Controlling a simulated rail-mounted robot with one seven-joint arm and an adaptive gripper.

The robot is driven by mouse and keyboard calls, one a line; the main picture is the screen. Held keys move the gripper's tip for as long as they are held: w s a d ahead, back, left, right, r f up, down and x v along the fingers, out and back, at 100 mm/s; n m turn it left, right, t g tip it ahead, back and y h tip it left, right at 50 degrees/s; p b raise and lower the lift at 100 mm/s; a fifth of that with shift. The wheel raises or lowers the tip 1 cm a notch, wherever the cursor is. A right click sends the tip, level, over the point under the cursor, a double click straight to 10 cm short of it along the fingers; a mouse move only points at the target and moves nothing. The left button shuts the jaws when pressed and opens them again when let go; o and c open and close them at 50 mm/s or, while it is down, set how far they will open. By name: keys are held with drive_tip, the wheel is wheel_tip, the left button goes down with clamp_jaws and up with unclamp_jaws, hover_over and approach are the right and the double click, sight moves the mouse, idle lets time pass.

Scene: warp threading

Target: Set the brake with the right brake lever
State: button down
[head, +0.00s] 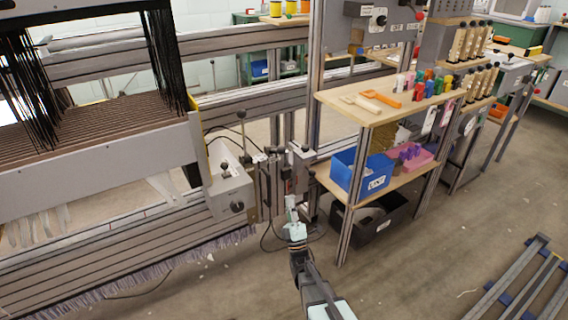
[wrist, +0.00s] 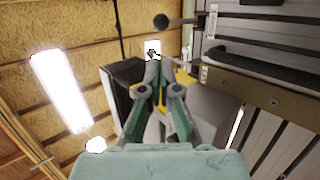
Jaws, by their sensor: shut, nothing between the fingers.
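My gripper (head: 292,208) is shut and empty in the head view, low in front of the upright posts at the right end of the loom. In the wrist view its fingertips (wrist: 160,68) are together. A dark ball knob on a rod (wrist: 161,21) shows just beyond the fingertips, apart from them in the picture. In the head view a lever with a black knob (head: 241,114) stands up beside the grey box at the loom's right end. I cannot tell which lever is the right brake lever, or whether the wrist view's knob is the same one.
The grey end box (head: 232,193) with a round knob is left of my gripper. A wooden shelf unit (head: 345,109) with a blue bin (head: 361,172) stands close on the right. Cables hang near the posts. A metal frame (head: 520,280) lies on the floor at right.

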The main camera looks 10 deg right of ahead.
drive_tip(key=b+x, duration=0.3)
drive_tip(key=x, duration=1.1)
drive_tip(key=shift+d+f, duration=0.1)
idle(0.4)
